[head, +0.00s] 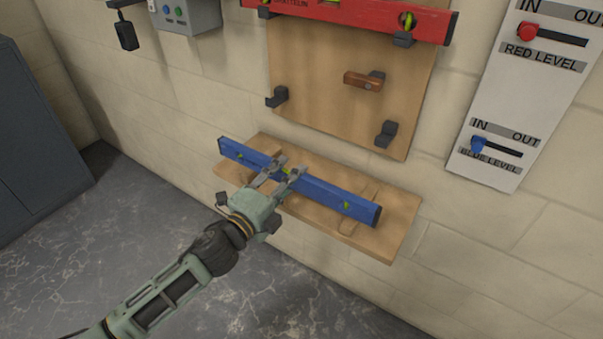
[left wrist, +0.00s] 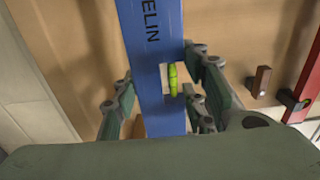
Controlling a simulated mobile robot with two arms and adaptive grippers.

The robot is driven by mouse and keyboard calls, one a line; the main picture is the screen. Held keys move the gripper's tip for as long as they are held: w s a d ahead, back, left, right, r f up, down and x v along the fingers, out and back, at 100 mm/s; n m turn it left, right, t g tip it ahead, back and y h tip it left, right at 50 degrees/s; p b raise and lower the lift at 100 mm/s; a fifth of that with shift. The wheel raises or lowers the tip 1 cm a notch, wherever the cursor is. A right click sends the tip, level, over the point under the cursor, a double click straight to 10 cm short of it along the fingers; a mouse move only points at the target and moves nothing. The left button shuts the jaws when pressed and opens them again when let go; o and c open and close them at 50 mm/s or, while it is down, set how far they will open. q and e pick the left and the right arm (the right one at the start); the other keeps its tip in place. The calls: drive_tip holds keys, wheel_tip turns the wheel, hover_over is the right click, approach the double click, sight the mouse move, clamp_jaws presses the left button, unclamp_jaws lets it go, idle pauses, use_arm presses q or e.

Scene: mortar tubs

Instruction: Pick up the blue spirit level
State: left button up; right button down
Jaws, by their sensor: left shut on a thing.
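The blue spirit level (head: 330,194) lies lengthwise along the wooden shelf (head: 395,236), slanting down to the right in the head view. My left gripper (head: 282,174) is shut on it near its middle, by the green vial. In the left wrist view the level (left wrist: 150,65) runs between the fingers of my left gripper (left wrist: 160,103), with its green vial (left wrist: 173,80) between them. I cannot tell whether the level rests on the shelf or is slightly above it. My right gripper is not in view.
Above the shelf, a wooden board (head: 330,90) carries black hooks (head: 386,134) and a red level (head: 360,14). A panel with red and blue IN/OUT sliders (head: 505,130) is at the right. A dark cabinet (head: 35,140) stands at the left. The floor below is clear.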

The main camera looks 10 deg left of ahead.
use_arm(q)
drive_tip(key=v, duration=0.6)
drive_tip(key=shift+r, duration=0.1)
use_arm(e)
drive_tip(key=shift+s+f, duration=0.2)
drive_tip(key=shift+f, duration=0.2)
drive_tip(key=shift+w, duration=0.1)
